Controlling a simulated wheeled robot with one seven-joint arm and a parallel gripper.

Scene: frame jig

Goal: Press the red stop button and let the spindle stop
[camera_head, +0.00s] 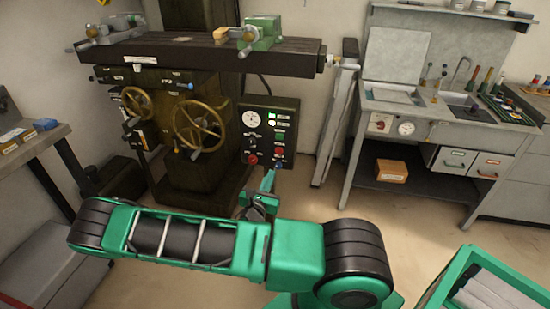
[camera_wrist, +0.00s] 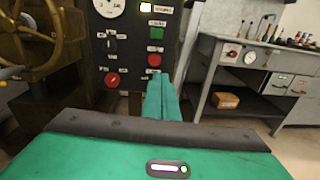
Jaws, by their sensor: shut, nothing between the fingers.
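The dark control panel (camera_head: 283,116) is on the front of the milling machine. It shows a dial, a green button (camera_wrist: 156,32), a red button (camera_wrist: 154,60) right below the green one, and a larger red knob (camera_wrist: 112,79) at lower left. The head view shows the red button (camera_head: 279,151) and red knob (camera_head: 252,160) too. The labels are too small to read. My gripper (camera_head: 269,178) is shut and empty, in front of and below the panel. In the wrist view its fingertips (camera_wrist: 161,76) lie just below the red button, apparently apart from it. I cannot make out the spindle.
Brass handwheels (camera_head: 200,124) stick out left of the panel. The machine table (camera_head: 190,54) overhangs above it. A grey sink bench (camera_head: 440,118) with a cardboard box (camera_head: 391,171) stands to the right. The floor between is clear.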

